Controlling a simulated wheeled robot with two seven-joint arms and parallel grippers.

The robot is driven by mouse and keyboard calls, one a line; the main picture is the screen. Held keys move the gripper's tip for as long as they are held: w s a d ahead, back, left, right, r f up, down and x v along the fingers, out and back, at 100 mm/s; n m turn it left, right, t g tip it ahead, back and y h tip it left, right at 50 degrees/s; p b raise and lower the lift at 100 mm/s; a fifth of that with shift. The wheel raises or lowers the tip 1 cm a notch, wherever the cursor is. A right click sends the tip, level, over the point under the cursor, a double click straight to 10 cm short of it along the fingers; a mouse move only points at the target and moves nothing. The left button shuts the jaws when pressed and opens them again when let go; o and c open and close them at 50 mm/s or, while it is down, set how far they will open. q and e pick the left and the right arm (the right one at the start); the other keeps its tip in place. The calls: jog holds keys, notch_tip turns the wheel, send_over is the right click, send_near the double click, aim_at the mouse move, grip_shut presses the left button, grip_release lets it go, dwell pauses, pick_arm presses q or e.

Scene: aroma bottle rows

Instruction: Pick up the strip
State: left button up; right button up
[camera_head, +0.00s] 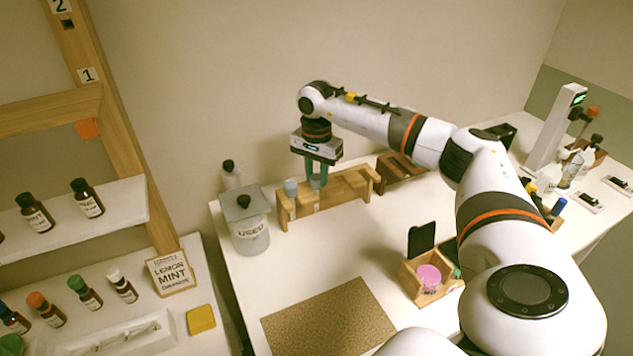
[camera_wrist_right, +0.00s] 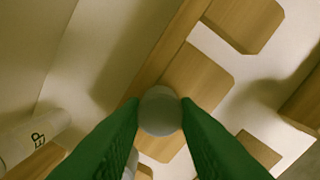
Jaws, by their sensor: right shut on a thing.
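My right gripper (camera_head: 318,178) reaches down over the wooden rack (camera_head: 350,188) at the back of the white table. In the right wrist view its green fingers (camera_wrist_right: 160,112) are shut on a round, grey-topped tube (camera_wrist_right: 160,110). The tube's lower part is hidden in that view; in the head view a pale tube (camera_head: 316,198) shows under the fingers at the rack. A second grey-topped tube (camera_head: 290,188) stands to its left in the rack. I cannot make out a separate strip. My left gripper is not in view.
A lidded "USED" jar (camera_head: 249,238) stands left of the rack. A brown mat (camera_head: 328,318) lies in front. A wooden holder (camera_head: 428,278) with a pink-topped jar is at the right. The table between rack and mat is clear. Bottles line the left shelves.

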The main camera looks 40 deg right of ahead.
notch_tip(320, 180, up, 18)
jog(key=b, duration=0.1)
dwell(0.6)
jog(key=shift+a, duration=0.1)
